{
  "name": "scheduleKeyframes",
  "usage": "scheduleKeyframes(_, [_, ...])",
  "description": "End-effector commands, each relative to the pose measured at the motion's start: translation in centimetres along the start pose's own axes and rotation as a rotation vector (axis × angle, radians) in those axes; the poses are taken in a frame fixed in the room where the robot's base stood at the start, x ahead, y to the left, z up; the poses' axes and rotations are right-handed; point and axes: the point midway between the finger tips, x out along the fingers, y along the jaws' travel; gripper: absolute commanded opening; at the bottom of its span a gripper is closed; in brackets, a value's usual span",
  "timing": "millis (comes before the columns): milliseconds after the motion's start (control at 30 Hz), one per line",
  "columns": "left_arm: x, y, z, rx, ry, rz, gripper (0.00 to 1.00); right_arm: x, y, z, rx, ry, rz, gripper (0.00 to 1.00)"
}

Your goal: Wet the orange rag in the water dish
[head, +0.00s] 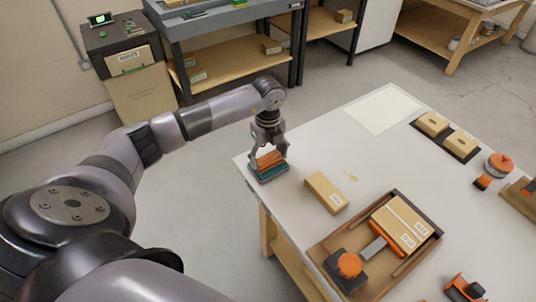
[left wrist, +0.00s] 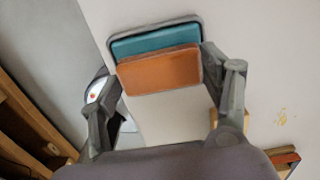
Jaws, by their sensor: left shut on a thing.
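The orange rag (head: 269,159) is a folded block held between the fingertips of my left gripper (head: 268,150). The water dish (head: 270,176) is a shallow grey-rimmed tray with teal water, at the table's near-left corner. The rag is over the dish; I cannot tell whether it touches the water. In the left wrist view, the rag (left wrist: 158,73) covers the near part of the dish (left wrist: 155,40), and the left gripper's fingers (left wrist: 155,68) stand at either side. My right gripper is not in view.
On the white table (head: 305,160), a cardboard box (head: 326,192) lies right of the dish. A brown tray (head: 325,262) holds a larger box (head: 402,222) and an orange-knobbed tool (head: 349,265). A black tray (head: 446,138) with small boxes is farther right. A pale sheet (head: 383,108) lies at the back.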

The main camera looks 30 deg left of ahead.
Motion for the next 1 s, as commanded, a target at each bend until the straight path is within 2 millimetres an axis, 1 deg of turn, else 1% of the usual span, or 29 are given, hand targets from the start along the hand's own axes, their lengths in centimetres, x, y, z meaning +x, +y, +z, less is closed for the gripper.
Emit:
scheduleKeyframes(33, [-0.7,0.0,0.0,0.000,-0.001,-0.001,0.49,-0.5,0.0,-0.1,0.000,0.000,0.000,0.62])
scheduleKeyframes(100, [-1.3,-0.1,0.0,0.000,-0.001,-0.002,0.49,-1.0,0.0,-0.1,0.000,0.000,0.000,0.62])
scheduleKeyframes(700, [-6.2,0.0,0.1,-0.001,-0.001,-0.002,0.49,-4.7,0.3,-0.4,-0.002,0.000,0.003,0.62])
scheduleKeyframes(833, [-6.8,0.0,0.1,-0.001,-0.001,-0.002,0.49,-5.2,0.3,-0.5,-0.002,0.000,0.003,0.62])
scheduleKeyframes(1000, [-6.8,0.0,0.1,-0.001,-0.001,-0.002,0.49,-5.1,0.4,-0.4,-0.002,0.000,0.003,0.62])
